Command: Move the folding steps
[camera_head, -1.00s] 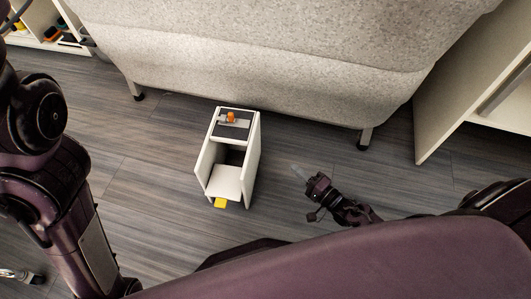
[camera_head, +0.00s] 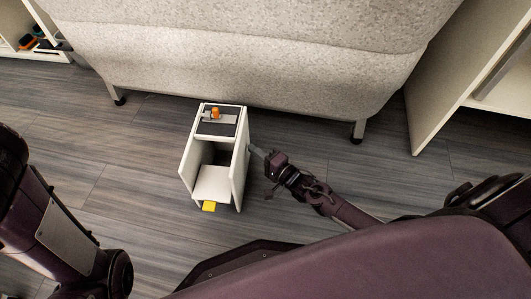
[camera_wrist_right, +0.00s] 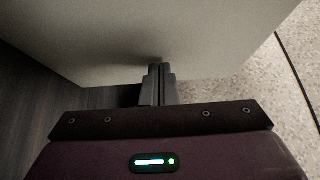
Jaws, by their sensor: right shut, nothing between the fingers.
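The folding steps (camera_head: 240,172) are a small white stepped unit standing upright on the floor in front of the grey sofa. Their top step has a dark pad with an orange knob (camera_head: 215,113), and a yellow tab (camera_head: 209,206) shows at the bottom front. My right gripper (camera_head: 254,150) is shut and empty, its fingertips at the steps' right side panel. In the right wrist view the closed fingers (camera_wrist_right: 160,80) point at the white panel (camera_wrist_right: 150,35), close to or touching it. My left arm shows at the left of the head view, but its gripper is out of view.
A grey sofa (camera_head: 250,60) on short legs stands behind the steps. A white shelf unit (camera_head: 440,95) is at the right and another shelf (camera_head: 40,52) at the far left. The wooden floor (camera_head: 130,165) left of the steps is clear.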

